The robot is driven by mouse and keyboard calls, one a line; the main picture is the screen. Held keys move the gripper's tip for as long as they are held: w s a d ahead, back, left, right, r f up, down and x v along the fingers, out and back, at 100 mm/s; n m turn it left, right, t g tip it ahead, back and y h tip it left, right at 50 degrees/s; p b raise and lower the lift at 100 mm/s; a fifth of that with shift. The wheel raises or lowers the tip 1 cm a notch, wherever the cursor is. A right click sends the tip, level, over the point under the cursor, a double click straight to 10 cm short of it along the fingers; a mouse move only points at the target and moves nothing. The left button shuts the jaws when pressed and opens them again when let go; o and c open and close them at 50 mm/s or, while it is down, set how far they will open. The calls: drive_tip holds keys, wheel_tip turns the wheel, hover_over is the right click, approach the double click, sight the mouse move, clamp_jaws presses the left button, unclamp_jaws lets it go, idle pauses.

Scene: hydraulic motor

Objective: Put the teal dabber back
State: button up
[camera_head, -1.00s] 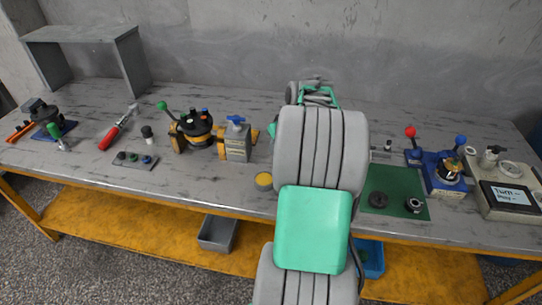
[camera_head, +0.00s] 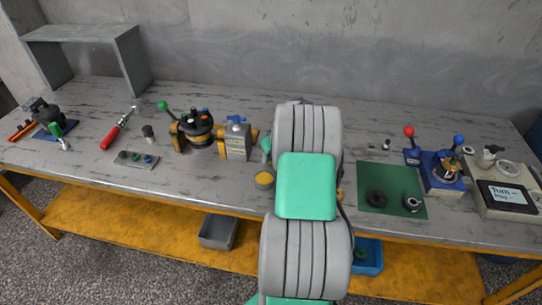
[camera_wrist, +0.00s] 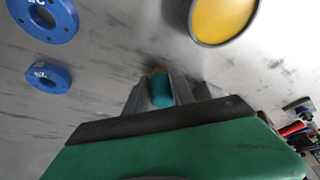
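The teal dabber (camera_wrist: 162,92) shows in the wrist view as a short teal cylinder with a tan end, between the two grey fingers of my gripper (camera_wrist: 165,95). The fingers flank it closely on both sides and appear shut on it. In the head view the dabber is hidden behind my arm, and only a green part of my gripper end shows left of the arm. A round yellow pot (camera_head: 264,180) with a dark rim sits on the bench just left of my arm. It also shows at the top of the wrist view (camera_wrist: 222,16).
Two blue rings (camera_wrist: 44,14) lie left of the yellow pot in the wrist view. A green mat (camera_head: 391,198) lies right of my arm.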

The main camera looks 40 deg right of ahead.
drive_tip(key=o, duration=0.4)
drive_tip(key=shift+c, duration=0.2)
drive_tip(key=shift+r, duration=0.35)
drive_tip(key=d+v, duration=0.1)
drive_tip(key=v, duration=1.1)
drive_tip(key=a+r+n, duration=0.1)
drive_tip(key=a+r, duration=0.1)
drive_tip(key=a, duration=0.9)
drive_tip(key=a+r, duration=0.2)
drive_tip(key=a, duration=1)
drive_tip(key=s+a+f+g, duration=0.1)
drive_tip(key=s+a+f, duration=0.1)
drive_tip(key=s+a, duration=1)
drive_tip(key=shift+s+a+n+y+b, duration=0.3)
drive_tip(key=shift+s+a+b, duration=0.05)
drive_tip(key=shift+a, duration=0.3)
